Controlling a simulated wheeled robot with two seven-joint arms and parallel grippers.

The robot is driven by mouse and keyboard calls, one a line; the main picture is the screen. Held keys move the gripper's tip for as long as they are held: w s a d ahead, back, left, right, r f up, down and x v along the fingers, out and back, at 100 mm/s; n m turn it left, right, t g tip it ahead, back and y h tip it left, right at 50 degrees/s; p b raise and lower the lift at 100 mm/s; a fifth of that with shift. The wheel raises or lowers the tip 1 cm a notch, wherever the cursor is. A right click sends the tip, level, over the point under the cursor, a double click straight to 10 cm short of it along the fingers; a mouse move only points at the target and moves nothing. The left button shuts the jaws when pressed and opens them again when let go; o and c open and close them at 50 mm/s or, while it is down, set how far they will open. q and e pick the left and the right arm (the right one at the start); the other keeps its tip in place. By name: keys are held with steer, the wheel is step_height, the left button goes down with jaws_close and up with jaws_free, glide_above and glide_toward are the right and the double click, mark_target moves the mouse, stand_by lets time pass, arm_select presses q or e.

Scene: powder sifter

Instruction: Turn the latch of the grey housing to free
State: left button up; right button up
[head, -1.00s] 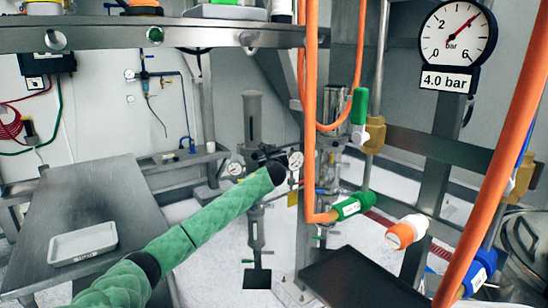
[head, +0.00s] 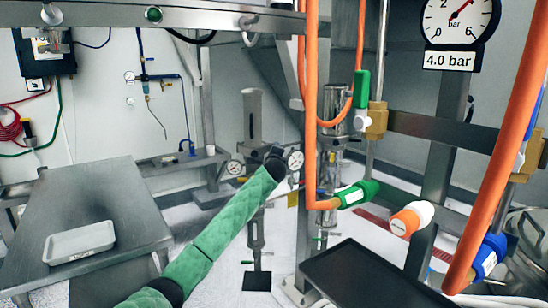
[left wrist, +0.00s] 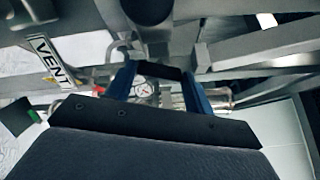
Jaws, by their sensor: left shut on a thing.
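The grey housing (head: 253,118) is an upright grey cylinder near the middle of the head view. My left arm in its green sleeve reaches to just right of its lower end. My left gripper (left wrist: 158,80) shows two blue fingers in the left wrist view, closed about a dark part between them, which I take to be the latch. The latch cannot be made out in the head view, where my black wrist covers that spot. My right gripper is in neither view.
Pressure gauges (head: 235,167) flank my left wrist. A clear housing (head: 336,105), an orange hose (head: 312,100) and a green-handled valve (head: 361,90) stand to the right. A steel table (head: 125,190) with a white tray (head: 80,260) is at left. A VENT label (left wrist: 48,58) is close in the wrist view.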

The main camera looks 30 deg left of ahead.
arm_select(q)
steer(key=shift+n+b, duration=0.6)
steer(key=shift+n, duration=1.4)
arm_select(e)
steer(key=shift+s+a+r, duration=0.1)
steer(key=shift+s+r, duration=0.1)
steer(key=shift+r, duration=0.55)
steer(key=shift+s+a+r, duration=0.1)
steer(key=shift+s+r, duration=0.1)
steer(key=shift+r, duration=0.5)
arm_select(q)
steer(key=o, duration=0.7)
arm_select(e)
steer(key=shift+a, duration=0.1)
arm_select(q)
steer(key=b+v, duration=0.2)
steer(key=v, duration=0.5)
steer(key=shift+s, duration=0.3)
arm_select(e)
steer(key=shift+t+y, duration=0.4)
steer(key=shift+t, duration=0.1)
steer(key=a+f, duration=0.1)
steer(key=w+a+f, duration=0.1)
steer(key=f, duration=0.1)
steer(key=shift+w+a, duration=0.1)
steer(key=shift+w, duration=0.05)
